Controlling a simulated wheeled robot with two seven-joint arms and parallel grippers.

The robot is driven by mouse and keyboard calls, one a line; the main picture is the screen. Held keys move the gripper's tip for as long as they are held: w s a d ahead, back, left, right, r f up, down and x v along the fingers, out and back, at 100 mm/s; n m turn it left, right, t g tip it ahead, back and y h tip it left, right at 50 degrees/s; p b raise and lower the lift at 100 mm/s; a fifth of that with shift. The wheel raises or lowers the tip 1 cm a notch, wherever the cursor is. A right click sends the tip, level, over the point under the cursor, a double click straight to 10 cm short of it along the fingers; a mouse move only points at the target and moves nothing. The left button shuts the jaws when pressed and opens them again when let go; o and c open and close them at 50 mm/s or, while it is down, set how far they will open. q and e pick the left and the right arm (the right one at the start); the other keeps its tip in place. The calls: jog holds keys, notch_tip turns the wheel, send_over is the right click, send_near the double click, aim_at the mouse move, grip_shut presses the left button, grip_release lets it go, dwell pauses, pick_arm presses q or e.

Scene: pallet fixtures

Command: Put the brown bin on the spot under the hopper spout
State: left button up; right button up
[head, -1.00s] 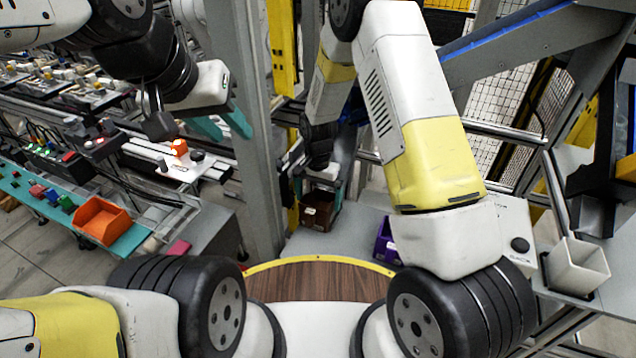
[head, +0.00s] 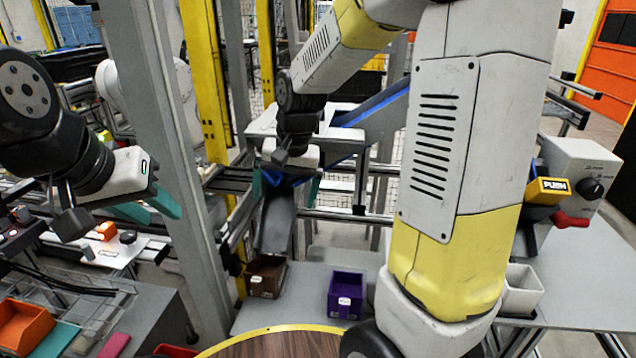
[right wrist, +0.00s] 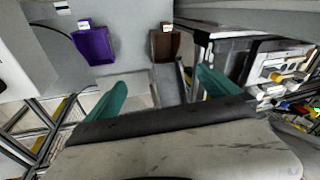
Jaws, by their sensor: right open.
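The brown bin (head: 265,277) stands upright on the grey table. The lower end of the grey hopper spout (head: 276,225) is directly above it in the head view. The bin also shows near the top of the right wrist view (right wrist: 165,42), beyond my fingertips. My right gripper (head: 286,186) is open and empty, above and apart from the bin. Its teal fingers are spread wide in the right wrist view (right wrist: 160,98). My left gripper (head: 148,206) is open and empty, far to the left. The spot beneath the bin is hidden.
A purple bin (head: 346,294) stands right of the brown bin, with bare table between them. A white bin (head: 521,290) is partly behind my right arm. A grey post (head: 165,170) rises on the left. An orange bin (head: 22,326) is at lower left.

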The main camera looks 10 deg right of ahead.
jog(key=s+d+r+n+t, duration=0.1)
jog(key=s+d+r+t, duration=0.1)
jog(key=s+r, duration=0.3)
jog(key=s+d+r+n+t, duration=0.2)
jog(key=s+d+r, duration=0.3)
jog(key=s, duration=0.6)
jog(key=shift+s+r+y, duration=0.3)
jog(key=shift+r, duration=0.05)
